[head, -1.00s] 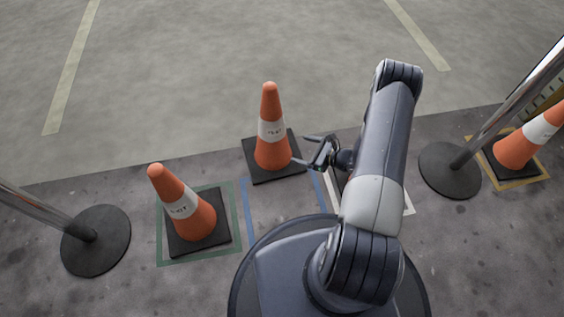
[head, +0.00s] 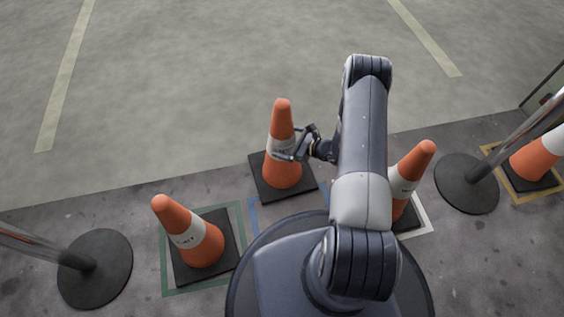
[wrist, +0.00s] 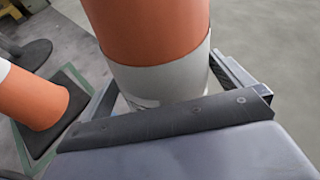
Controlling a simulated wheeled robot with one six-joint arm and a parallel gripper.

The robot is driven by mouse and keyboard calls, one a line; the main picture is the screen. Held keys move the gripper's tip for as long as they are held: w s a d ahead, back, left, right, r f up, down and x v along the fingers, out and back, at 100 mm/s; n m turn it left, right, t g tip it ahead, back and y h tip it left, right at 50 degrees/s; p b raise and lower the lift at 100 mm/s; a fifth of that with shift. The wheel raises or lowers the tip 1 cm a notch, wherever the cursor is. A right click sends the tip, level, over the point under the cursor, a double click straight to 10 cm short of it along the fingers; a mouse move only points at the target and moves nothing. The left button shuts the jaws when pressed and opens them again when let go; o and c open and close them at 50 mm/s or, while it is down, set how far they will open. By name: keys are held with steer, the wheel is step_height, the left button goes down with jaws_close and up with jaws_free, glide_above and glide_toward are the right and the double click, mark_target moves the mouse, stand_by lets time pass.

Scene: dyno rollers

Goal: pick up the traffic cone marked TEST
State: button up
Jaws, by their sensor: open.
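An orange traffic cone (head: 283,118) with a white band and black square base stands upright in the middle of the head view; its lettering is too small to read surely. My gripper (head: 288,148) is at its band, open. In the wrist view the cone (wrist: 150,30) stands between the fingers of my gripper (wrist: 165,88), and I cannot tell whether they touch it. A left cone (head: 203,247) has a band with unreadable lettering. Another cone (head: 415,162) is partly hidden behind my arm, and a far-right cone (head: 530,160) is cut by the frame edge.
The left cone stands in a green floor outline (head: 166,275). A post with a round black base (head: 95,270) is at the left; another post base (head: 467,190) is at the right. A yellow outline (head: 490,150) surrounds the far-right cone. The grey floor beyond is clear.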

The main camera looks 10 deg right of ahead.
steer(key=shift+c, duration=0.4)
steer(key=c, duration=1.7)
steer(key=shift+o, duration=0.2)
steer(key=shift+w+r, duration=0.1)
steer(key=shift+r, duration=0.15)
